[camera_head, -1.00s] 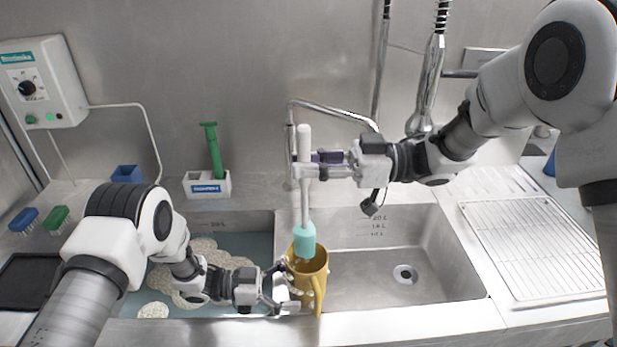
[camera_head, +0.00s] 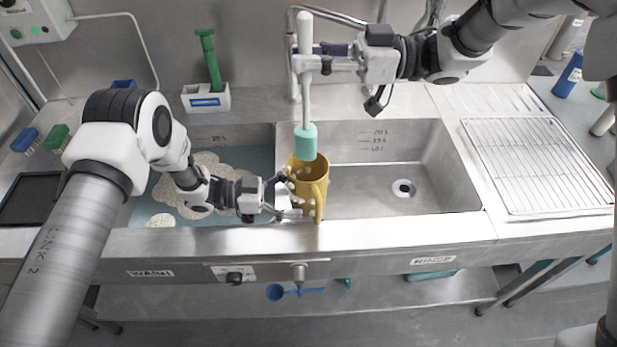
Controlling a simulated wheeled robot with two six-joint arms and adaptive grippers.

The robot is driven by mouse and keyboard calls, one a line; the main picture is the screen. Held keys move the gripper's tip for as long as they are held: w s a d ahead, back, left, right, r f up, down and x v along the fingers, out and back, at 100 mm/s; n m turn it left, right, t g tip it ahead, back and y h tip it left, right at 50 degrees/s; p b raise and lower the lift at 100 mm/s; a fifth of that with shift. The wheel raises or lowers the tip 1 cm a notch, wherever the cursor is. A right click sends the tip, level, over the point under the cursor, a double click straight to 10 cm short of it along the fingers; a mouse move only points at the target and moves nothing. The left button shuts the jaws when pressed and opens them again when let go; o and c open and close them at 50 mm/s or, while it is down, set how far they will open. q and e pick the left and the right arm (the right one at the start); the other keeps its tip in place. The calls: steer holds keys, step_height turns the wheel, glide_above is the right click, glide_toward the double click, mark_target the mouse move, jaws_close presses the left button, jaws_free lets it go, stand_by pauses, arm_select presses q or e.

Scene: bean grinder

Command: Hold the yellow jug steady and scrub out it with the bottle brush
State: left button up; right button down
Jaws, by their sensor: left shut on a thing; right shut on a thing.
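The yellow jug (camera_head: 314,187) stands upright at the front of the divider between the two basins, its handle facing the front. My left gripper (camera_head: 288,197) is shut on the jug from its left side. My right gripper (camera_head: 309,63) is shut on the white handle of the bottle brush (camera_head: 305,100) and holds it upright over the jug. The brush's teal head (camera_head: 306,141) is at the jug's mouth, its lower end at about rim height. The inside of the jug is mostly hidden.
The wash basin (camera_head: 245,135) on the left holds bluish water with foam. The rinse basin (camera_head: 385,200) on the right is empty. A wire rack (camera_head: 530,165) lies at the right. A green-handled brush (camera_head: 209,60) stands in a white holder (camera_head: 206,99) behind. A faucet (camera_head: 330,14) rises behind the brush.

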arm_select(q)
steer(key=o, duration=0.6)
steer(key=shift+a, duration=0.1)
steer(key=a, duration=0.4)
steer(key=a+r, duration=0.1)
steer(key=a, duration=0.6)
steer(key=shift+a+r, duration=0.15)
steer(key=shift+a, duration=0.2)
